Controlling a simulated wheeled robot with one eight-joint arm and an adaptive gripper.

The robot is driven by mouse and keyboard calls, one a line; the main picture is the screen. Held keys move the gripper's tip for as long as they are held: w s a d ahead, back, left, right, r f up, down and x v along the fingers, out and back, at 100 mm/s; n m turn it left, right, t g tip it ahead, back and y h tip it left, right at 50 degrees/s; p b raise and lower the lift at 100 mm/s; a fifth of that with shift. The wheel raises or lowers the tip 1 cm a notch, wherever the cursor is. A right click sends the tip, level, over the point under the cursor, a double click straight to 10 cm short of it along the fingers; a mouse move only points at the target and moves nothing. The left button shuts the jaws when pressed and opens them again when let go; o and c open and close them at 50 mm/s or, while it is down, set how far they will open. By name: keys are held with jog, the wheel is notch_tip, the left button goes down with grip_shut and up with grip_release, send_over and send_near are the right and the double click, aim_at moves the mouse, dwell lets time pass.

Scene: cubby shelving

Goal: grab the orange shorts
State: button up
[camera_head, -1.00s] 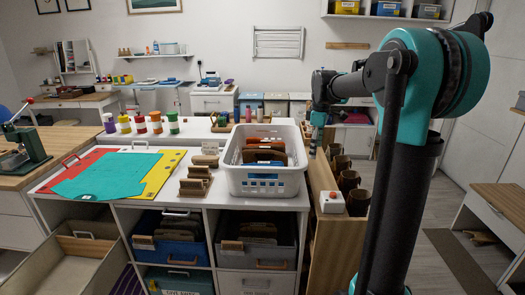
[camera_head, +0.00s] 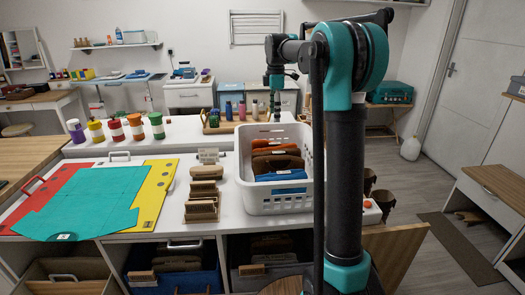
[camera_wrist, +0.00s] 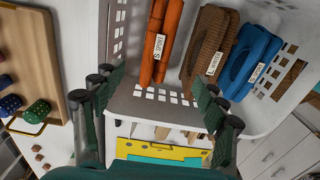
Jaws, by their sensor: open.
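The orange shorts (camera_head: 273,143) are folded and stand on edge in the white basket (camera_head: 278,207), behind brown folded clothes (camera_head: 277,163) and a blue folded item (camera_head: 281,177). In the wrist view, the orange shorts (camera_wrist: 160,40) carry a tag that seems to start with "S". My gripper (camera_head: 277,112) points down near the back of the basket. In the wrist view my gripper (camera_wrist: 158,92) is open and empty, its fingers spread either side of the basket wall, with the orange cloth beyond the fingertips. I cannot tell how far above the shorts it is.
Small wooden holders (camera_head: 203,195) stand left of the basket. A wooden tray with bottles (camera_head: 230,122) is behind it. A teal sheet (camera_head: 82,200) lies on red and yellow boards farther left. Open cubbies with bins (camera_head: 175,272) are below the counter.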

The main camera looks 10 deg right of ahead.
aim_at(273, 144)
notch_tip(273, 144, down, 11)
jog(key=shift+w+a+f, duration=0.1)
jog(key=shift+w+a, duration=0.05)
jog(key=shift+d+f, duration=0.15)
jog(key=shift+f, duration=1.4)
jog(key=shift+d+f, duration=0.1)
jog(key=shift+f, duration=1.45)
jog(key=shift+c, duration=0.4)
jog(key=c, duration=1.3)
jog(key=shift+r, duration=0.1)
